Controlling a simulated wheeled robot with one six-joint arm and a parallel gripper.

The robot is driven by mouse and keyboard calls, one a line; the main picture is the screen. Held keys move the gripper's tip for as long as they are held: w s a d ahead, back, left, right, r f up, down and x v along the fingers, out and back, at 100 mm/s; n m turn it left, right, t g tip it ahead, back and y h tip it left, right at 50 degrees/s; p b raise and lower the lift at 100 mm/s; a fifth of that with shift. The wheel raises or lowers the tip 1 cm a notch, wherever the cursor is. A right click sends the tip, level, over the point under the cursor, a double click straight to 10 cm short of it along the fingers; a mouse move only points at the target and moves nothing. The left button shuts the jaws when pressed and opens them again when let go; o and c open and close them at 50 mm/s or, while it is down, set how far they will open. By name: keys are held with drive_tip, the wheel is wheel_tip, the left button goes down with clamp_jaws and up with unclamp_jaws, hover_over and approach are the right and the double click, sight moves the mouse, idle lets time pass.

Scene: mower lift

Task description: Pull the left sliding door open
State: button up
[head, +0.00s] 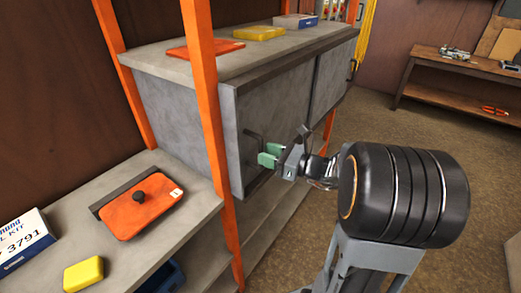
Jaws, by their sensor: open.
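The grey cabinet (165,105) stands between orange posts and has two grey front doors. The left sliding door (285,100) is the nearer one, and the right door (329,78) is beyond it. The left door's dark bar handle (254,136) is near its left edge. My gripper (270,155) has green fingertips and is open just in front of the handle's lower part. The fingers overlap the handle's lower end in the picture, so I cannot tell whether they touch it or stand around it. The left door appears closed.
An orange post (210,120) rises close to the left of the handle. A lower shelf (185,215) at left holds an orange lidded item (140,210), a yellow block (83,274) and a white box (22,243). A wooden bench (460,65) stands far right. Floor at right is open.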

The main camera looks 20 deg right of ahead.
drive_tip(key=shift+x, duration=1.4)
drive_tip(key=shift+c, duration=0.2)
clamp_jaws()
